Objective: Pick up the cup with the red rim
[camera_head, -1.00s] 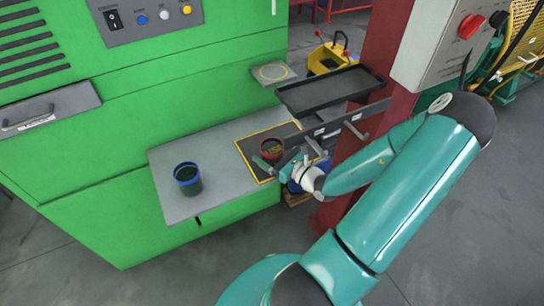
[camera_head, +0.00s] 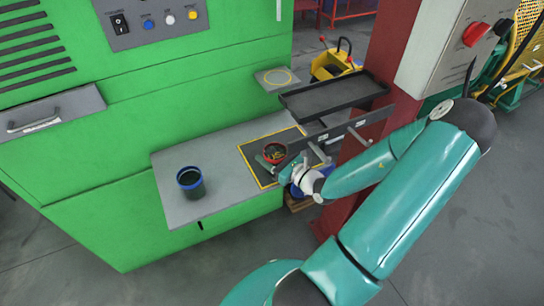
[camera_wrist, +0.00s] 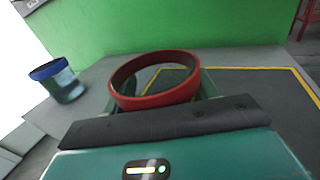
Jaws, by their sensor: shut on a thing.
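The cup with the red rim (camera_head: 275,151) is at the yellow-outlined dark square on the grey shelf. In the wrist view its red rim (camera_wrist: 156,95) stands up just beyond my gripper's body, and its lower part is hidden. My gripper (camera_head: 272,160) is shut on this cup from the front right side. One finger shows at the cup's left in the head view; the other is mostly hidden. I cannot tell whether the cup's base touches the shelf.
A blue-rimmed cup (camera_head: 190,182) stands on the left of the grey shelf (camera_head: 222,190). A black tray (camera_head: 335,93) and a dark rail sit close behind my gripper, near a red post (camera_head: 385,60). The green machine (camera_head: 200,85) walls the back. The shelf between the cups is clear.

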